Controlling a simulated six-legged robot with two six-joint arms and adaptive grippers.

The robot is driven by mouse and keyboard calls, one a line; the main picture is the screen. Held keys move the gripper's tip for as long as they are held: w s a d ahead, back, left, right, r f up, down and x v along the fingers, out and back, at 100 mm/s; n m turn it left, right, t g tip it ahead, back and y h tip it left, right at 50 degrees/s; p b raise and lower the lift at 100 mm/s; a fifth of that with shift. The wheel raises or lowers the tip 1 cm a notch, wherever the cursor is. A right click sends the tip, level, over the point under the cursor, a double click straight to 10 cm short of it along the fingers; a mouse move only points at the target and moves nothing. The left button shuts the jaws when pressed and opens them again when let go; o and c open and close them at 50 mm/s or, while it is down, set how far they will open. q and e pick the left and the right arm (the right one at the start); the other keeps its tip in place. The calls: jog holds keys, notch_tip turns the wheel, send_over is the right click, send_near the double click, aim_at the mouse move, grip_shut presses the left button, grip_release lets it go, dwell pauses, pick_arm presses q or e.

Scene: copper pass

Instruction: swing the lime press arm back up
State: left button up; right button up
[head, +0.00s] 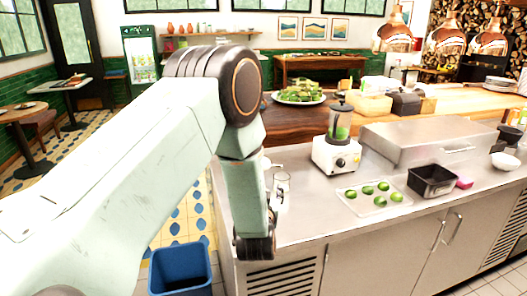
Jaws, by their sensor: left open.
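My left arm comes in from the left and bends down over the front left end of the steel counter (300,215). My left gripper (255,246) is at its lower end, small and dark, by the counter's front edge; it is open, and I see nothing held in it. A small pale, shiny object (281,186) stands on the counter just right of the forearm, partly hidden by it; I cannot tell whether it is part of the lime press. No lime press arm shows clearly. My right gripper is not in view.
A white board (352,205) with several limes lies on the counter. Behind it stands a blender (337,150). A steel lidded box (415,140) and a black tub (432,181) are further right. A blue bin (180,268) stands on the floor, left of the counter.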

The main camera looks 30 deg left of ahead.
pick_arm(q)
jog(key=shift+t+y, duration=0.4)
jog(key=shift+y, duration=0.3)
jog(key=w+a+r, duration=0.1)
jog(key=w, duration=0.1)
jog(key=w+a+r, duration=0.1)
jog(key=w+a, duration=0.2)
jog(key=w, duration=0.1)
jog(key=shift+w+a+r+p, duration=0.3)
jog(key=shift+a+r+p, duration=0.05)
jog(key=shift+r, duration=0.05)
jog(key=shift+w+a, duration=0.1)
jog(key=shift+w, duration=0.3)
jog(key=shift+c, duration=0.6)
jog(key=shift+a, duration=0.1)
jog(key=shift+c, duration=0.6)
grip_shut()
